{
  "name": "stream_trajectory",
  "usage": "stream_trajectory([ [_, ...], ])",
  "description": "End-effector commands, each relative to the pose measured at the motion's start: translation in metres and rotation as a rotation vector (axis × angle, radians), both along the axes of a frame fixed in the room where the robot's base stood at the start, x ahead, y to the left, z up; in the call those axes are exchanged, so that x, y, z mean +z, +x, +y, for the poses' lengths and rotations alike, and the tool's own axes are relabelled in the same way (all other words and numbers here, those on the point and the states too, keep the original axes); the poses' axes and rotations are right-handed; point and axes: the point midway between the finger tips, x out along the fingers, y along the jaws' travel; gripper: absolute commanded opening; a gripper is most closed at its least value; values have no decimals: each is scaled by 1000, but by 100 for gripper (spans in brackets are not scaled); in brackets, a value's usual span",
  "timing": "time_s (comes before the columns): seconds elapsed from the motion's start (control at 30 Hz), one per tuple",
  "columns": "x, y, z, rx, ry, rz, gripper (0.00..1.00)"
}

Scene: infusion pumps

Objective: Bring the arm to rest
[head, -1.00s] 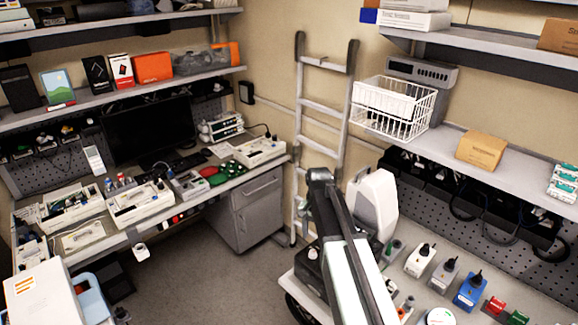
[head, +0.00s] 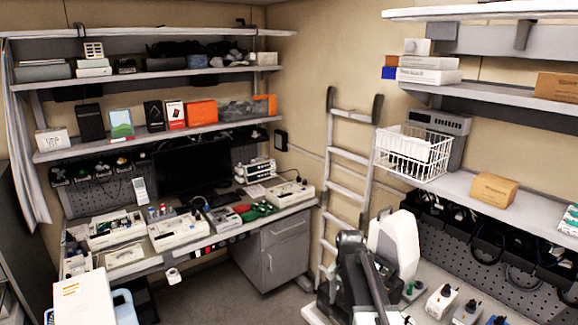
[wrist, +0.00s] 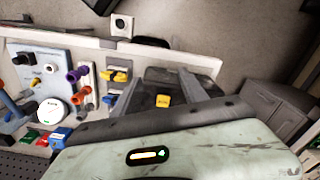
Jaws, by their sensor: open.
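My arm (head: 358,280) shows at the lower middle of the head view, folded, with its dark joint uppermost. It stands in front of the ladder and beside a white rounded body (head: 396,245). Its gripper cannot be made out there. In the wrist view, two grey fingers of my gripper (wrist: 165,80) stand apart beyond a pale scuffed panel with a lit yellow strip. Nothing shows held between them. A dark area and a small yellow item lie behind the fingers.
A bench with connectors (wrist: 45,85) lies at left in the wrist view. In the head view, a ladder (head: 350,185) leans on the wall, a wire basket (head: 412,155) hangs at right, and a cluttered desk with a grey cabinet (head: 275,250) stands at left. Floor shows between.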

Motion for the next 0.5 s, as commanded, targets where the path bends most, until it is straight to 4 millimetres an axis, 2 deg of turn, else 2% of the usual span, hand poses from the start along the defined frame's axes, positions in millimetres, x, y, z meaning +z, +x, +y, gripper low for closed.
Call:
stream_trajectory([
  [0.03,-14,-2,0,0,0,0,51],
  [0.27,-52,-25,1,6,0,0,51],
  [0.37,-74,-43,2,30,0,0,51],
  [0.5,-109,-80,4,118,0,0,51],
])
